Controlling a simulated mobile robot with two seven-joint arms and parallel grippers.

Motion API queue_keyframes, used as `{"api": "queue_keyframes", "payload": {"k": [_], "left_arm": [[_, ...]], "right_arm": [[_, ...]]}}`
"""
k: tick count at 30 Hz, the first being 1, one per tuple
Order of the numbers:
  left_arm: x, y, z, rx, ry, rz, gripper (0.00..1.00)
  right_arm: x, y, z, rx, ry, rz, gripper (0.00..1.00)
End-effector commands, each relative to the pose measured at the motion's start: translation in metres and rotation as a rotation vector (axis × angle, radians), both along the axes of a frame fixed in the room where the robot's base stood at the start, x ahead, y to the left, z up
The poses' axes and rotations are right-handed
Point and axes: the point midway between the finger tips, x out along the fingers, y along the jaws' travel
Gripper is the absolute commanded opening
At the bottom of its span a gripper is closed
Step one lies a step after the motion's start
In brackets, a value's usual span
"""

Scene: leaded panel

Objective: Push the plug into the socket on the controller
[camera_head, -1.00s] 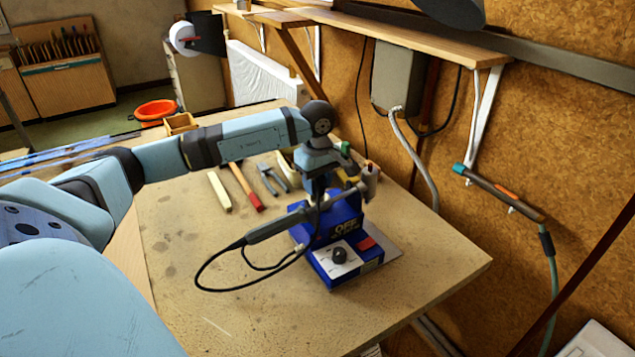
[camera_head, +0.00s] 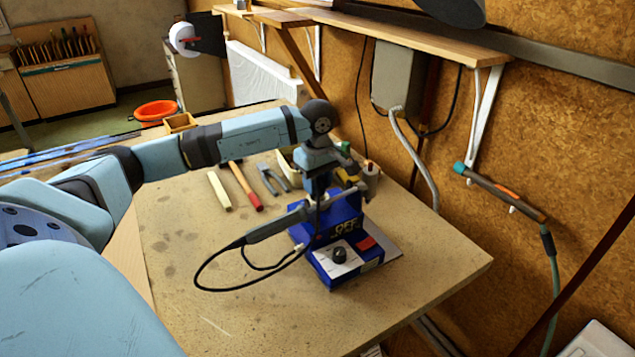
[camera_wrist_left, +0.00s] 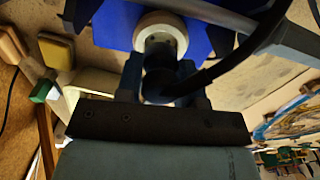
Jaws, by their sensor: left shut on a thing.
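The blue controller (camera_head: 326,262) stands on the bench, with a white front plate, a black knob and a red switch. My left gripper (camera_head: 317,196) points down at its rear part. In the left wrist view my left gripper (camera_wrist_left: 160,88) is shut on the black plug (camera_wrist_left: 158,82), whose cord bends away to the right. The socket (camera_wrist_left: 160,24) shows as a pale round ring on the blue housing, right in front of the plug. The plug's tip overlaps the ring in this view; I cannot tell how deep it sits. My right gripper is out of view.
A soldering iron (camera_head: 275,224) rests across the controller's side, its black cord looping over the bench (camera_head: 215,320). Pliers (camera_head: 271,178), a red-handled tool (camera_head: 245,187) and a pale stick (camera_head: 219,191) lie behind. The front of the bench is clear.

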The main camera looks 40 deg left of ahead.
Motion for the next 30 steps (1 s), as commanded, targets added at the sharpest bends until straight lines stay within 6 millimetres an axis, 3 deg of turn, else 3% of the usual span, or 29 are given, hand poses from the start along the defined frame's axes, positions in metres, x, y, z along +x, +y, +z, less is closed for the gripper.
{"api": "queue_keyframes", "payload": {"k": [30], "left_arm": [[0.0, 0.0, -0.02, 0.001, 0.0, 0.0, 0.12]], "right_arm": [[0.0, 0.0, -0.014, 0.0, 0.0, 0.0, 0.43]]}}
